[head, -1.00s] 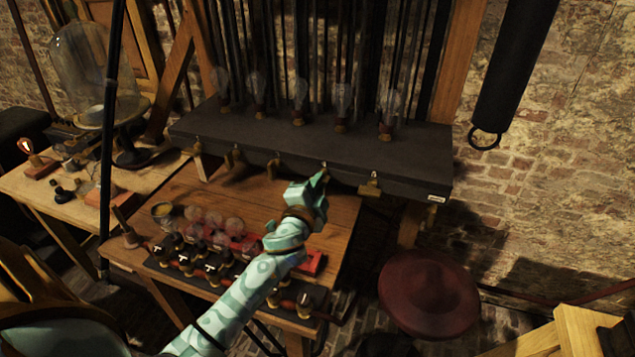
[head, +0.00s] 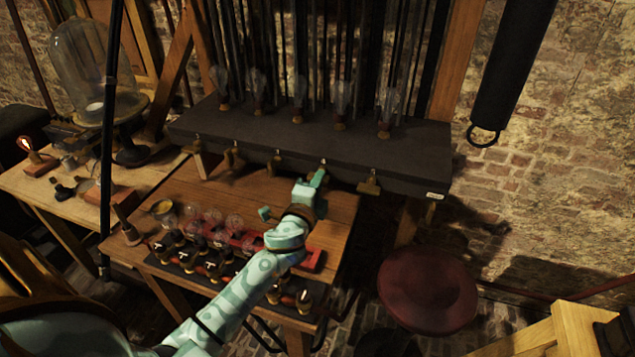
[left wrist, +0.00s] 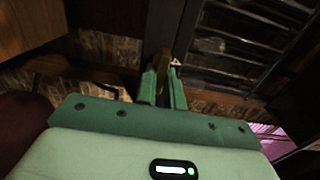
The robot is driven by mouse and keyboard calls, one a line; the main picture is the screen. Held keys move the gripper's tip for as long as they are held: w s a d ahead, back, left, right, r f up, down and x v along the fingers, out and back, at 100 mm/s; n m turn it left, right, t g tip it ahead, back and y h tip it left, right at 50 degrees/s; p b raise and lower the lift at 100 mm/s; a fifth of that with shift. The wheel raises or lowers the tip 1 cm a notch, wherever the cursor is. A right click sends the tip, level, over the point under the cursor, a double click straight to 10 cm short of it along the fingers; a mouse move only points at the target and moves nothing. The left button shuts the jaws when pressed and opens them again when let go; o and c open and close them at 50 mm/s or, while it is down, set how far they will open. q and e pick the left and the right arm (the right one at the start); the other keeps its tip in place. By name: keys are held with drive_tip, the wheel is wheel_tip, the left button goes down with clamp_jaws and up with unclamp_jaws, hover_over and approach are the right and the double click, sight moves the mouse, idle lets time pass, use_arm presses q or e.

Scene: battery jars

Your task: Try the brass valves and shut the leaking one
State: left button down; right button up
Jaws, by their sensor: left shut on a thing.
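A row of several small brass valves hangs along the front edge of the long dark bench box (head: 400,160). They include one at the far left (head: 197,146), ones further along (head: 236,156) (head: 277,160), and one at the right end (head: 369,184). My left gripper (head: 319,177) is at the valve second from the right (head: 323,162), which it partly hides. In the left wrist view my fingers (left wrist: 164,88) are close together around a brass piece (left wrist: 164,64), shut on it. My right gripper is not in view.
Glass bulbs (head: 341,95) stand on top of the box. Below my arm a wooden table (head: 335,215) bears small bulbs and a row of black-and-brass fittings. A red round stool (head: 428,288) stands at the right. A glass dome (head: 85,70) stands at the left.

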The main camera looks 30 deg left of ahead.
use_arm(q)
drive_tip(key=c, duration=1.5)
unclamp_jaws()
drive_tip(key=b+v, duration=0.1)
drive_tip(key=v, duration=1.5)
drive_tip(key=shift+s+b, duration=0.2)
drive_tip(key=shift+b, duration=0.2)
drive_tip(key=shift+a+f, duration=0.1)
